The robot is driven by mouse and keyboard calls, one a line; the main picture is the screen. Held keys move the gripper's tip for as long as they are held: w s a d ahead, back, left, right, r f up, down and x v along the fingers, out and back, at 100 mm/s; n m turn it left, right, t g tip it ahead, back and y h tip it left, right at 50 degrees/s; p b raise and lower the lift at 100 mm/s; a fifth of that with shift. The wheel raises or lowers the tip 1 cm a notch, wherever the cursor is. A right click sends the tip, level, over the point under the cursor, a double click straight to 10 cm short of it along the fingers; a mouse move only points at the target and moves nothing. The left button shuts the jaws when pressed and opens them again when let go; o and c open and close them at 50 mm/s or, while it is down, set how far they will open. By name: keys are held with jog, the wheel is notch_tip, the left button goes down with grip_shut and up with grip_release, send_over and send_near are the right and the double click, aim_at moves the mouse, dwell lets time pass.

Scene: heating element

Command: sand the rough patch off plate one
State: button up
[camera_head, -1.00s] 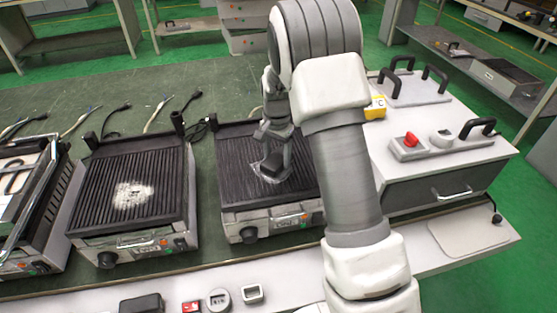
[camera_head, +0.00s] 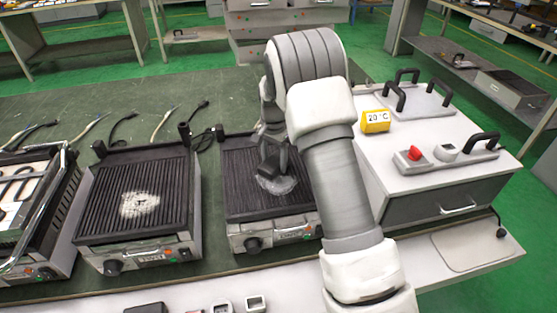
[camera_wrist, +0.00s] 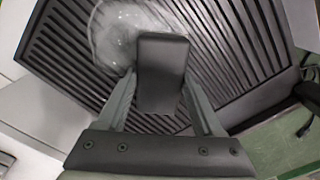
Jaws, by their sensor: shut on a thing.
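My gripper (camera_wrist: 160,98) is shut on a dark block-shaped tool (camera_wrist: 161,68); the tool also shows in the head view (camera_head: 273,165). It is over the right ribbed grill plate (camera_head: 240,180), at the edge of a pale greyish rough patch (camera_head: 279,186). In the wrist view the patch (camera_wrist: 112,38) lies left of and beyond the tool, partly hidden by it. I cannot tell whether the tool touches the plate. The middle grill plate (camera_head: 95,205) carries a brighter white patch (camera_head: 138,204). No number on either plate can be read.
A third grill (camera_head: 35,215) stands at the far left. Loose cables (camera_head: 122,125) lie behind the grills. On the right, a white cabinet (camera_head: 375,155) bears a yellow display (camera_head: 375,121) reading 20 °C and a panel with a red knob (camera_head: 414,153). Small parts (camera_head: 222,306) lie along the front edge.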

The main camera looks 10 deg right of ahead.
aim_at(264, 163)
jog(key=shift+s+a+f, duration=0.1)
jog(key=shift+a, duration=0.35)
jog(key=shift+s+r, duration=0.2)
jog(key=shift+s, duration=3.25)
jog(key=shift+s+f+b, duration=0.15)
jog(key=shift+s+b, duration=0.25)
jog(key=shift+s, duration=1.4)
jog(key=shift+a+p, duration=0.3)
jog(key=shift+a, duration=0.85)
jog(key=shift+w, duration=1.75)
jog(key=shift+w+p, duration=1)
jog(key=shift+w, duration=2.6)
jog(key=shift+r, duration=0.2)
